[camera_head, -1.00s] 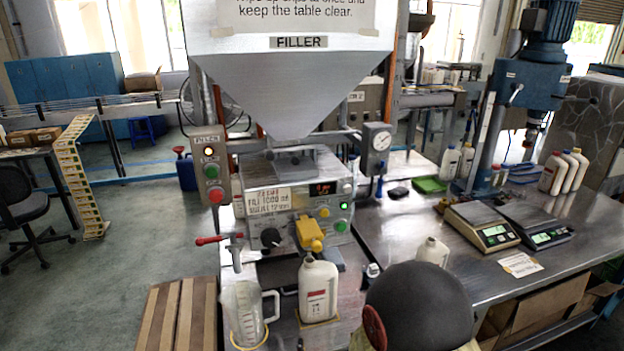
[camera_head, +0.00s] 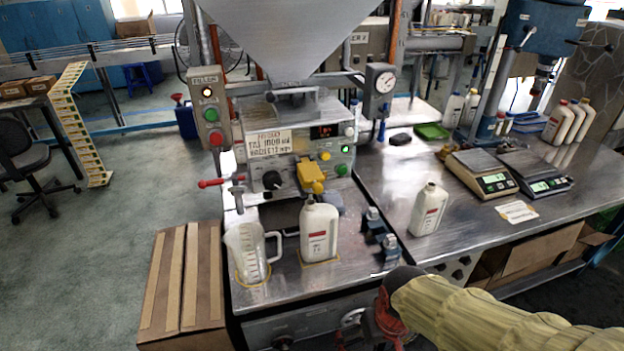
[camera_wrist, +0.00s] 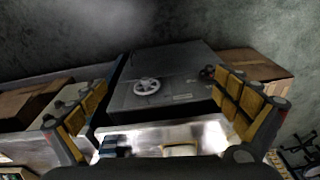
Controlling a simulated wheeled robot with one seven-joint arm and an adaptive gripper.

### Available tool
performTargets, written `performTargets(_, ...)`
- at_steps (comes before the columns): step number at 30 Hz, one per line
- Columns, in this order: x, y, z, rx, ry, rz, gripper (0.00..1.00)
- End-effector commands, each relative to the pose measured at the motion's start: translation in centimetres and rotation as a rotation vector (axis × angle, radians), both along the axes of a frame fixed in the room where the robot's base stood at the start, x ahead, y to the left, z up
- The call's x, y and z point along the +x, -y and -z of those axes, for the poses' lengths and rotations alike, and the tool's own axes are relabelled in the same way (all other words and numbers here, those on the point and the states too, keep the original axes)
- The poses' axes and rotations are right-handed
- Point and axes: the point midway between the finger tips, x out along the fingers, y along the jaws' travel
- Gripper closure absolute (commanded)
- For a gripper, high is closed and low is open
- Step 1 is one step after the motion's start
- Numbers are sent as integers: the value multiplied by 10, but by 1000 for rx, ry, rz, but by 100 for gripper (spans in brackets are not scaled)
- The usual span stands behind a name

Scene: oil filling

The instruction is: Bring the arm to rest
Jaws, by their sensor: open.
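My gripper shows in the wrist view (camera_wrist: 165,115) with its two yellow-padded fingers spread wide and nothing between them. Beyond the fingers are the front of the metal bench and a pale handwheel (camera_wrist: 147,86). In the head view my arm, in a yellowish sleeve (camera_head: 490,318), comes in at the lower right. The gripper fingertips are not clear there. A white bottle with a red label (camera_head: 319,231) stands upright under the filler's yellow nozzle (camera_head: 310,174). A second white bottle (camera_head: 428,209) stands apart on the bench to the right.
A clear measuring jug (camera_head: 247,252) stands left of the filled position. Blue clamp-like blocks (camera_head: 379,236) sit on the bench's front part. Two scales (camera_head: 482,174) stand farther right. Cardboard boxes (camera_head: 180,280) stand at the bench's left side. Floor at the left is open.

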Motion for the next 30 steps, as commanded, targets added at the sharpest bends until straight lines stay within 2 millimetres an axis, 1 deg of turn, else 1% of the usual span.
performTargets(1,-9,8,-24,0,12,16,0)
performTargets(3,-23,18,-51,-3,25,36,0)
performTargets(5,-32,26,-74,-3,55,54,0)
performTargets(6,-35,31,-89,-1,86,66,0)
performTargets(9,-35,40,-124,7,197,98,0)
performTargets(12,-36,48,-150,13,285,125,0)
performTargets(13,-36,49,-156,14,304,132,0)
performTargets(15,-37,53,-165,15,336,145,0)
performTargets(18,-38,57,-170,14,353,159,0)
performTargets(30,-38,57,-170,13,354,160,0)
